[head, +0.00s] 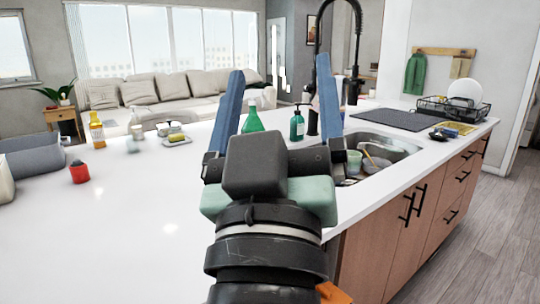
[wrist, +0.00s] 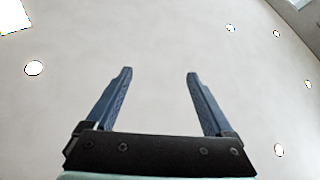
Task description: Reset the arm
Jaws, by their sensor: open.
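My gripper (head: 284,100) is in the middle of the head view, raised in front of the white island counter. Its two blue fingers point up and stand wide apart, with nothing between them that they hold. In the wrist view my gripper (wrist: 157,95) is also open and empty, against the pale ceiling. My arm's black wrist links run down to the bottom of the head view and hide part of the counter's front edge.
The white counter (head: 130,235) is mostly clear at left, with a red jar (head: 79,172) and grey bins (head: 33,161). Green bottles (head: 297,125) stand behind my gripper. The sink (head: 388,148) holds dishes at right; a dish rack (head: 455,110) stands beyond it.

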